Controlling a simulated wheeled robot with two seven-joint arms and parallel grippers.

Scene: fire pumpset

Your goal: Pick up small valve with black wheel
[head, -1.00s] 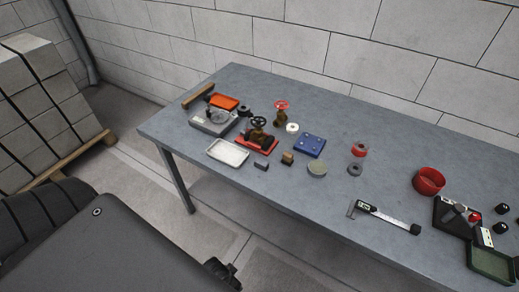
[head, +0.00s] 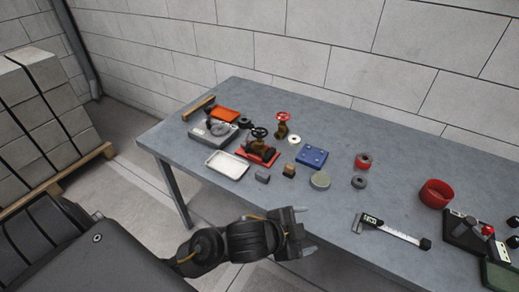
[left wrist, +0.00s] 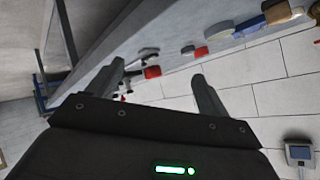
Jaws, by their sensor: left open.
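The small valve with the black wheel (head: 258,133) stands on a red plate (head: 269,162) on the table, left of the table's middle. Its body is brownish. A second valve with a red wheel (head: 282,116) stands just behind it to the right. My left gripper (head: 306,230) is open and empty in front of the table's near edge, to the right of and nearer than the valve, apart from it. In the left wrist view its two fingers (left wrist: 157,72) are spread, with nothing between them; the black-wheeled valve cannot be made out there. My right gripper is not in view.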

